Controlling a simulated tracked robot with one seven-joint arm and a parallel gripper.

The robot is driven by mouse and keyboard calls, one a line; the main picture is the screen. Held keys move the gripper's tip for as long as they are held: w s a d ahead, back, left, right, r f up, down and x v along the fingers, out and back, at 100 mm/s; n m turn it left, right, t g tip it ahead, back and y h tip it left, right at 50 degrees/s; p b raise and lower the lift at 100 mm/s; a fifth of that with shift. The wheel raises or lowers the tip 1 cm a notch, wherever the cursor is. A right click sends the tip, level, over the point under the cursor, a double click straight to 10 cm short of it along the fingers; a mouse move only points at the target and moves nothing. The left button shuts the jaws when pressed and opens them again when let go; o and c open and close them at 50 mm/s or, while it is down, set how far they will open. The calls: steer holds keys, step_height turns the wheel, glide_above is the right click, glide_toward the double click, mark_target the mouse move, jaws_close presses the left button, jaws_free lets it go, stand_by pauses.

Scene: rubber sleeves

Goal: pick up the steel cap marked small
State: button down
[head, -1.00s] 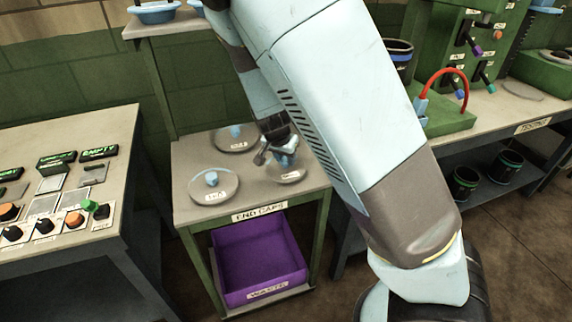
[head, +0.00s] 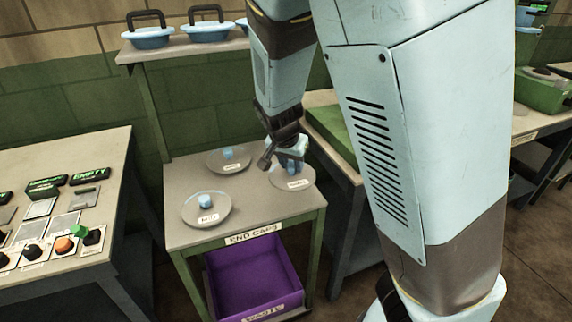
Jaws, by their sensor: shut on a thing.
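Three round dishes stand on the small end caps table (head: 262,212). The front left dish (head: 190,216) holds a pale blue-looking cap (head: 205,201), and the back dish (head: 214,163) holds another (head: 228,153). My gripper (head: 285,162) is over the right dish (head: 305,180), pointing down, with its jaws shut on a cap that they largely hide. Whether that cap touches the dish is unclear. Each dish has a white label, too small to read surely, so I cannot tell by reading which one says small.
A purple waste bin (head: 254,275) sits under the table. A bench with buttons and switches (head: 60,225) is at left. A shelf with blue handled trays (head: 150,35) is behind. A workbench (head: 330,150) is close on the right; my arm hides much of it.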

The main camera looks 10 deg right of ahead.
steer(key=s+d+r, duration=0.3)
steer(key=s+d, duration=0.1)
steer(key=s, duration=0.2)
steer(key=shift+r, duration=0.15)
stand_by(0.6)
steer(key=shift+s, duration=0.1)
